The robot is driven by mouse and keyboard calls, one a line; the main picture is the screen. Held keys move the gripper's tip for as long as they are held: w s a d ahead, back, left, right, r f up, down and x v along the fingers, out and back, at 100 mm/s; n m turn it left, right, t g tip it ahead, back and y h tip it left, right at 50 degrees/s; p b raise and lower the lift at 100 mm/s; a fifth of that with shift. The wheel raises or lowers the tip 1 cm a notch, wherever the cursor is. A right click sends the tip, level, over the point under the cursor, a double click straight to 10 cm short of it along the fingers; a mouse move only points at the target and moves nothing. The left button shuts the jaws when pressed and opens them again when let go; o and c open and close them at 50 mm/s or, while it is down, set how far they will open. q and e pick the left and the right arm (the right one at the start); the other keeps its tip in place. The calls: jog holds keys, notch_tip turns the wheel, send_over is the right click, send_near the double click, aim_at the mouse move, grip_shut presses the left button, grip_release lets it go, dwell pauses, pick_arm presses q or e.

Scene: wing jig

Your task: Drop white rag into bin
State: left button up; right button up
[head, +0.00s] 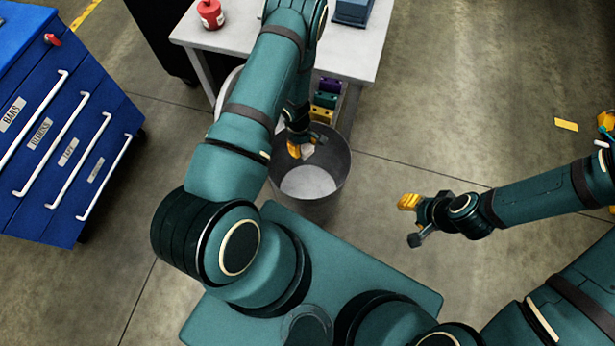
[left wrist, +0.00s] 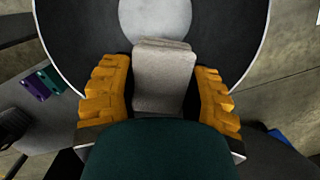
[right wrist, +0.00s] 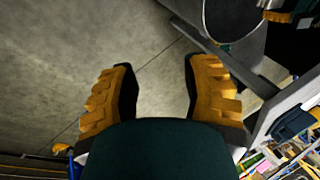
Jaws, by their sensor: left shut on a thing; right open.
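The white rag (left wrist: 165,75) is a folded, pale grey-white block between the yellow fingers of my left gripper (left wrist: 162,95) in the left wrist view. My left gripper (head: 302,148) is shut on it and holds it over the round grey bin (head: 342,180). In the head view only a small pale piece of the rag (head: 308,150) shows beside the fingers. The bin's dark wall and pale floor (left wrist: 155,18) lie behind the rag in the left wrist view. My right gripper (head: 412,220) is open and empty, right of the bin.
A white table (head: 355,50) with a red can (head: 210,14) stands behind the bin. Coloured boxes (head: 325,100) sit below it. A blue drawer cabinet (head: 60,130) is at left. Bare floor (head: 430,120) lies to the right, with a yellow piece (head: 566,125) on it.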

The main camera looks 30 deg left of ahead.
pick_arm(q)
notch_tip(320, 180, down, 6)
jog(key=b, duration=0.4)
jog(key=o, duration=1.2)
jog(key=shift+r, duration=0.1)
jog(key=r, duration=0.4)
jog(key=a+r, duration=0.1)
jog(key=r, duration=0.6)
jog(key=shift+w+a+r, duration=0.2)
jog(key=shift+a+r, duration=0.15)
